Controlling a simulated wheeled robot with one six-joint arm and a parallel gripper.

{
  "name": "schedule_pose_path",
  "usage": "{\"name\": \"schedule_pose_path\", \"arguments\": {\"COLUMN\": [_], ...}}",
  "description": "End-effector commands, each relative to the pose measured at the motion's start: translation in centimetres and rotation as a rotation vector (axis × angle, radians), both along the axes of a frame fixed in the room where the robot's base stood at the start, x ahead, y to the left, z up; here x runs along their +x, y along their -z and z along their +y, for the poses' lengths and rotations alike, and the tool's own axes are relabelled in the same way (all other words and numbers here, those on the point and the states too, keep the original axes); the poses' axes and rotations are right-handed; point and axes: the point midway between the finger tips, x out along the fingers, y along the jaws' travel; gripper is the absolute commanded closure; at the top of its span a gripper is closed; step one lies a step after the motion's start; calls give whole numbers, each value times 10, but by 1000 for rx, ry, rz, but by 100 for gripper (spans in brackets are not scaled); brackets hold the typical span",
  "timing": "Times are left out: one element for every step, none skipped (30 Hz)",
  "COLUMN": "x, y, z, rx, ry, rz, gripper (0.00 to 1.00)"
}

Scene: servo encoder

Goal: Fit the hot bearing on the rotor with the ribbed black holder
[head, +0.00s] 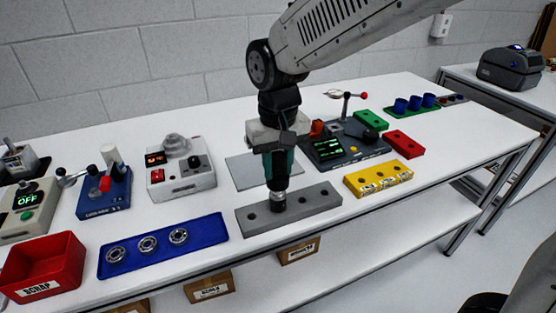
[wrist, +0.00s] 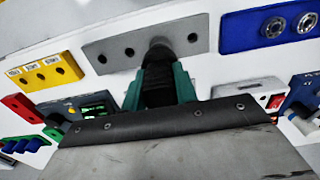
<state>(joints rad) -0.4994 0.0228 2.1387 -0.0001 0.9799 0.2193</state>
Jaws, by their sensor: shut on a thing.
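My gripper (head: 278,168), with teal fingers, points down over the grey block with holes (head: 318,197). It is shut on a dark upright piece, seemingly the black holder (head: 278,205), whose lower end is at the block's top. I cannot tell whether that end sits in a hole or just above it; ribs are not clear. In the wrist view the black holder (wrist: 158,92) shows between the teal fingers (wrist: 162,85). Three metal bearings (head: 148,244) lie in the blue tray (head: 205,244). A white device (head: 170,184) carries a grey rounded part (head: 176,145). I cannot make out the rotor for sure.
A red scrap bin (head: 48,285) and blue lever press (head: 104,203) stand left. A dark console (head: 335,152) with green display is behind the block. A yellow block (head: 378,188), red block (head: 404,143) and green block (head: 371,119) stand right. A grey mat (head: 245,172) lies bare.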

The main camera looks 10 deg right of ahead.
Motion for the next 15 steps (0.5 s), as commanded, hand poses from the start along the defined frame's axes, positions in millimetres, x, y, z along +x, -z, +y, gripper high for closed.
{"name": "schedule_pose_path", "arguments": {"x": [0,0,0,0,0,0,0,0,0,0,0,0,0,0,0], "y": [2,3,4,4,5,5,5,5,5,5,5,5,5,5,5], "z": [0,0,0,0,0,0,0,0,0,0,0,0,0,0,0], "rx": [0,0,0,0,0,0,0,0,0,0,0,0,0,0,0], "ry": [0,0,0,0,0,0,0,0,0,0,0,0,0,0,0], "rz": [0,0,0,0,0,0,0,-1,0,0,0,0,0,0,0], "gripper": [94,94,94,94,94,94,94,94,94,94,94,94,94,94,94]}}
